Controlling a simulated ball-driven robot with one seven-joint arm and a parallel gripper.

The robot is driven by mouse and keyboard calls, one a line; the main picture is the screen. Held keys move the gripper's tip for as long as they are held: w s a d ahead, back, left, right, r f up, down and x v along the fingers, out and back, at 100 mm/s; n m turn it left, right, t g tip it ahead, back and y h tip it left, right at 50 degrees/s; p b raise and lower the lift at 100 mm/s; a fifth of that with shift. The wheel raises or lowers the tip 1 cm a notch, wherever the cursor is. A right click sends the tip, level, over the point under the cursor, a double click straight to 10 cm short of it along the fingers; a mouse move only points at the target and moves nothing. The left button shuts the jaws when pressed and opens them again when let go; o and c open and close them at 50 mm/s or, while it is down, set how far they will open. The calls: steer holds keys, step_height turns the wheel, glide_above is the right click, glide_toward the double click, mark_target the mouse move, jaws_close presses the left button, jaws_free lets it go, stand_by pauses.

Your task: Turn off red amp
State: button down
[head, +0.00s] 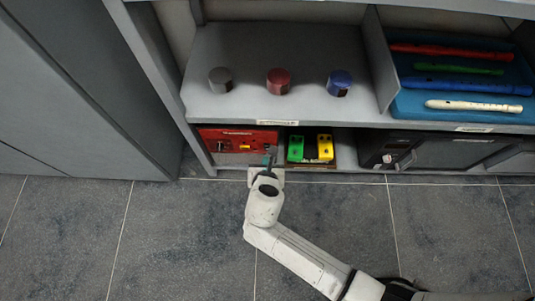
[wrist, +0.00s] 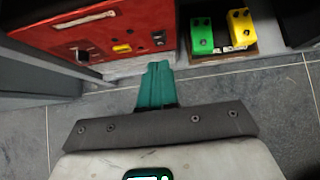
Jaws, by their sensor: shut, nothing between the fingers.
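The red amp (head: 230,140) sits in the bottom left compartment of the grey shelf. Its red front shows at the upper left of the wrist view (wrist: 135,22), with a handle strip, a yellow part (wrist: 122,48), small dark knobs or jacks, and a dark and silver part at its lower left. I cannot tell the switch position. My gripper (head: 268,158) is in front of the amp's right end in the head view. In the wrist view its teal fingers (wrist: 157,82) are shut and empty, just below the amp's lower right corner.
A dark amp (head: 440,150) is farther right. Coloured cylinders (head: 278,82) and recorders (head: 470,87) are on the shelf above. The floor in front is clear.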

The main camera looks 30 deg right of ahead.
steer(key=v, duration=0.2)
steer(key=p+v, duration=0.1)
steer(key=v, duration=0.1)
steer(key=shift+w+d+r, duration=0.1)
steer(key=shift+w+r, duration=0.1)
steer(key=shift+r, duration=0.1)
stand_by(0.3)
steer(key=s+d+r+m+g+y, duration=0.3)
steer(key=s+d+m, duration=0.45)
steer(key=m, duration=0.75)
steer(key=s+d+r+m+g+y, duration=0.1)
steer(key=s+d+r+m+g, duration=0.35)
steer(key=s+m, duration=0.85)
step_height(320, 180, up, 23)
steer(key=w+m+p, duration=0.2)
steer(key=p, duration=2.2)
steer(key=shift+d, duration=0.4)
steer(key=shift+s, duration=0.1)
